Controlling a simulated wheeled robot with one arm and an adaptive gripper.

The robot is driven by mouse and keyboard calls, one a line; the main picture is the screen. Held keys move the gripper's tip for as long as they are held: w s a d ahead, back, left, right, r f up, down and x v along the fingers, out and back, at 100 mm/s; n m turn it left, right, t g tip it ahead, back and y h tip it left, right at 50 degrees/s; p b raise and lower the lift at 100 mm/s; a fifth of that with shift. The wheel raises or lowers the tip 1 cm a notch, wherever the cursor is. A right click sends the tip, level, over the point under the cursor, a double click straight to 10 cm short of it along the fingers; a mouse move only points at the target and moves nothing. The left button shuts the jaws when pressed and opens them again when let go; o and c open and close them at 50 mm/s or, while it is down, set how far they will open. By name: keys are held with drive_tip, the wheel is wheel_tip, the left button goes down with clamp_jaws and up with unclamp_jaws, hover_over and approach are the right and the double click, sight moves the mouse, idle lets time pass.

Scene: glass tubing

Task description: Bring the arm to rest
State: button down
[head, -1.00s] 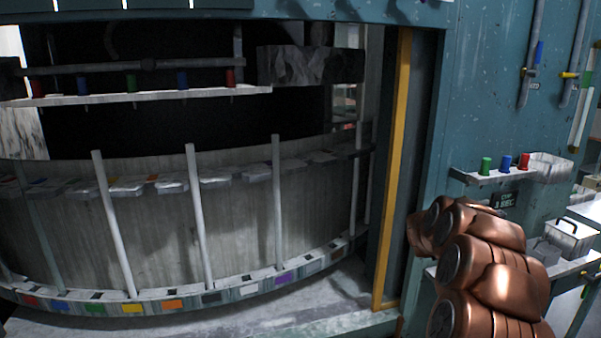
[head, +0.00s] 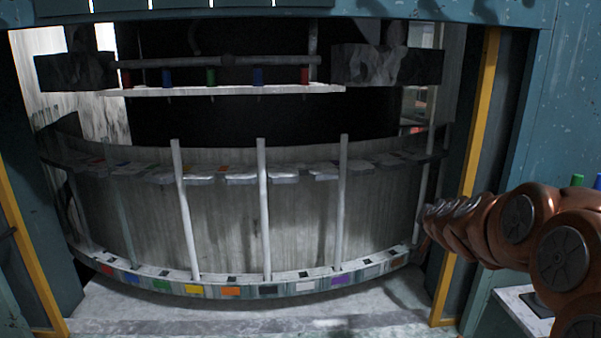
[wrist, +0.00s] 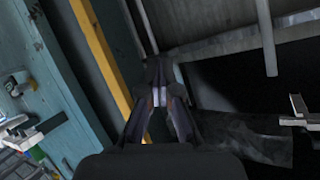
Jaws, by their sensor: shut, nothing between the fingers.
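My arm's copper links reach in from the right edge of the head view, in front of the right side of a wide opening. My gripper cannot be made out there. In the wrist view my gripper (wrist: 161,97) has its dark fingers together, with nothing held between them. Behind the fingers are a yellow post (wrist: 102,55) on the left and a dark recess on the right.
Pale upright rods (head: 263,210) stand on a curved rack with coloured squares (head: 193,289). A shelf (head: 215,90) carries small coloured pieces. Yellow posts (head: 479,150) edge the opening. A teal wall (head: 560,120) is at right, with a pale ledge (head: 520,300) below.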

drive_tip(key=s+a+f+n+g+y, duration=0.3)
drive_tip(key=s+a, duration=0.6)
drive_tip(key=s+a+f+n+g+y, duration=0.2)
drive_tip(key=s+a+f+g+y, duration=0.15)
drive_tip(key=s+a, duration=0.5)
drive_tip(key=s+f+g+h, duration=0.1)
drive_tip(key=s+f+g, duration=0.1)
drive_tip(key=s, duration=0.8)
drive_tip(key=s+d+f+n+g+h, duration=0.1)
drive_tip(key=s+f+g, duration=0.1)
drive_tip(key=s, duration=0.9)
drive_tip(key=s+f+g+h, duration=0.1)
drive_tip(key=s+f+g, duration=0.2)
drive_tip(key=s, duration=0.7)
drive_tip(key=shift+s+d+n+g, duration=0.3)
drive_tip(key=shift+n+g, duration=0.1)
drive_tip(key=shift+g, duration=0.15)
drive_tip(key=shift+a, duration=0.1)
